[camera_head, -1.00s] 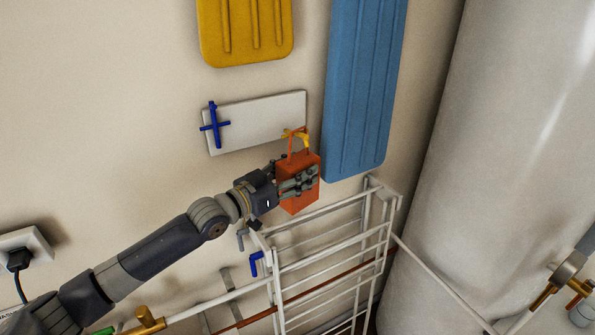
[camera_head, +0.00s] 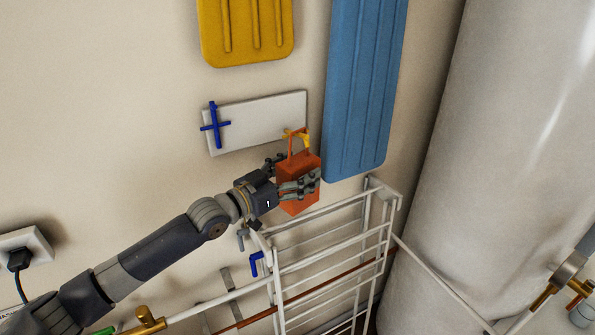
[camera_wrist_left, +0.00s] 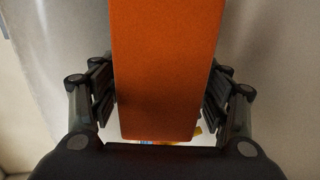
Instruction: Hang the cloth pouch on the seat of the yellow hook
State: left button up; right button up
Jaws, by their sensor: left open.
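The cloth pouch (camera_head: 298,193) is an orange-red block shape with a thin loop handle on top. Its loop is at the yellow hook (camera_head: 296,134) on the right end of the white wall board (camera_head: 255,122). The loop appears to be over the hook, but whether it sits in the seat is too small to tell. My left gripper (camera_head: 287,178) is open, with its fingers on either side of the pouch. My right gripper is not in view.
A blue cross-shaped hook (camera_head: 214,125) is on the board's left end. A white rack (camera_head: 330,245) stands below the pouch. A blue panel (camera_head: 362,90) is to the right and a yellow panel (camera_head: 245,30) above. A large pale tank (camera_head: 480,150) fills the right.

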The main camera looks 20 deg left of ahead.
pick_arm(q)
jog(key=shift+p+v, duration=1.35)
jog(key=shift+v, duration=2.15)
jog(key=o, duration=0.6)
jog(key=shift+c, duration=0.2)
send_near(282, 180)
jog(key=shift+v, duration=2.1)
